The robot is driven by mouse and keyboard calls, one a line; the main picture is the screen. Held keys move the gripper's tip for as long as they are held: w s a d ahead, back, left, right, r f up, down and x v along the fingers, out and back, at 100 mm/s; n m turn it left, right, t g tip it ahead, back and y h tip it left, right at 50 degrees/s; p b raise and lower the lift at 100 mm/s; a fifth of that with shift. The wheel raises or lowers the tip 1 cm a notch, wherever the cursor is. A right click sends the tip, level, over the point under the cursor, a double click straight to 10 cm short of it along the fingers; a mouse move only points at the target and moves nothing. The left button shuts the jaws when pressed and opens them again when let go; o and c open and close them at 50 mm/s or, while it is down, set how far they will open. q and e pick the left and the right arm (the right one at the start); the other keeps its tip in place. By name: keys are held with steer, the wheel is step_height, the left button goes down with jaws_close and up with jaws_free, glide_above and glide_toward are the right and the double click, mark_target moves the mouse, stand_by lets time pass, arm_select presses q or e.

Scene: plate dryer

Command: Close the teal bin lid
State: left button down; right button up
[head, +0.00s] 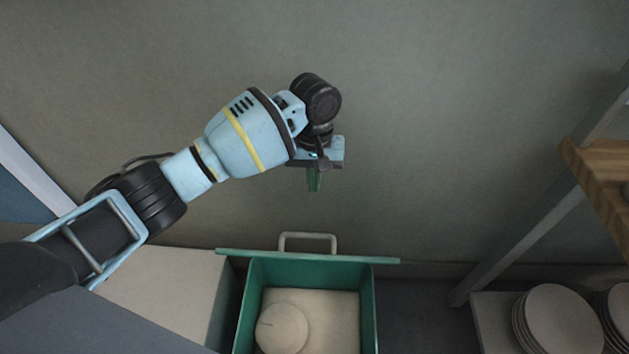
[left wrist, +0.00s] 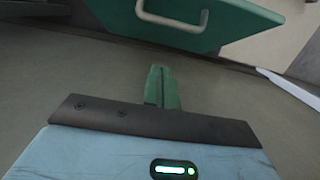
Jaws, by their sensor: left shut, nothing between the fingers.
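The teal bin (head: 369,310) stands at the bottom middle of the head view, open at the top. Its teal lid (head: 240,253) stands raised at the bin's far edge and shows nearly edge-on as a thin strip. A pale loop handle (head: 307,235) sticks out from the lid's far side. In the left wrist view the lid (left wrist: 232,22) and its handle (left wrist: 172,22) show at the top. My left gripper (head: 314,183) is beyond the lid and apart from it. Its green fingers (left wrist: 162,85) are shut and empty. My right gripper is not in view.
A pale round plate (head: 282,328) lies inside the bin. A light box-like surface (head: 180,285) is to the bin's left. Stacked plates (head: 560,320) stand at the lower right, below a wooden shelf (head: 600,165) and near a grey post (head: 540,225). A plain wall lies behind.

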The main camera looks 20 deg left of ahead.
arm_select(q)
steer(key=s+d+f+b, duration=0.1)
steer(key=s+f, duration=0.2)
steer(key=f, duration=0.6)
steer(key=shift+s+f, duration=0.25)
steer(key=shift+s, duration=0.1)
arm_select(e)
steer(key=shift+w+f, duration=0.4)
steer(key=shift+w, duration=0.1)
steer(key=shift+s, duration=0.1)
arm_select(q)
steer(key=shift+s, duration=0.1)
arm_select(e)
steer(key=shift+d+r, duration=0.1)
